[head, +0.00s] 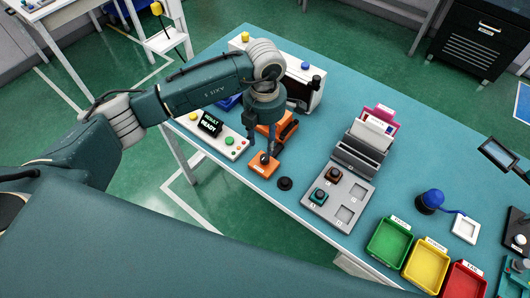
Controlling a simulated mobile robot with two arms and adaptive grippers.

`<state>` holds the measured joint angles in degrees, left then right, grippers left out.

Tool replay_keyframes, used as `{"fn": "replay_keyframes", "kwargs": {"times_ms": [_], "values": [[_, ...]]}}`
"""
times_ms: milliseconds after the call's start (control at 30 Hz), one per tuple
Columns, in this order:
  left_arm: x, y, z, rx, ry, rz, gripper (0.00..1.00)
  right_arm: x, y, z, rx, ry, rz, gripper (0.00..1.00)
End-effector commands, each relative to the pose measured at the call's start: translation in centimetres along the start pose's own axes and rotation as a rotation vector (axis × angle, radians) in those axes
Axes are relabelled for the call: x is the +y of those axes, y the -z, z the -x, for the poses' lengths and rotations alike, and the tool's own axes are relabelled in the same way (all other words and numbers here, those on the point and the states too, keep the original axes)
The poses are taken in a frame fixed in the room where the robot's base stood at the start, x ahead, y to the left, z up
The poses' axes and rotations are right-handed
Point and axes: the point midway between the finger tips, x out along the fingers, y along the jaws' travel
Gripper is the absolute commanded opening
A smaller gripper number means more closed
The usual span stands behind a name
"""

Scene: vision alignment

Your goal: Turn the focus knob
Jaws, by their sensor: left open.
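A small orange box (259,169) with a black knob (264,158) on top sits near the front edge of the teal table; its label is too small to read, but this looks like the focus knob. My left gripper (262,148) points down with its fingers apart, just above and around the knob. I cannot tell whether a finger touches it. The fingers partly hide the box's back side. My right gripper is not in view.
A panel (224,137) reading "RESULT READY" stands left of the box. A black disc (285,183) lies to its right, then a grey tray (324,205) with small blocks. Green (387,241), yellow (426,264) and red (464,281) bins are farther right.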

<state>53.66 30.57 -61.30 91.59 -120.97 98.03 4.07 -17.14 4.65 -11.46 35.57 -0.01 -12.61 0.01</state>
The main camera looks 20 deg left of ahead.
Motion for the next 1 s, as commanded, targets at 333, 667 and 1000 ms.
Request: {"fn": "replay_keyframes", "kwargs": {"times_ms": [333,667,1000], "values": [[-0.3,0.0,-6.2,0.001,0.006,-0.001,0.42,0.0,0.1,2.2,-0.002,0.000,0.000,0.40],[-0.2,-0.1,-8.3,-0.002,0.003,-0.003,0.42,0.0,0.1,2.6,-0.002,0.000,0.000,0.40],[-0.2,-0.1,-8.3,-0.003,0.004,-0.002,0.10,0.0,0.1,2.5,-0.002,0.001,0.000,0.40]]}}
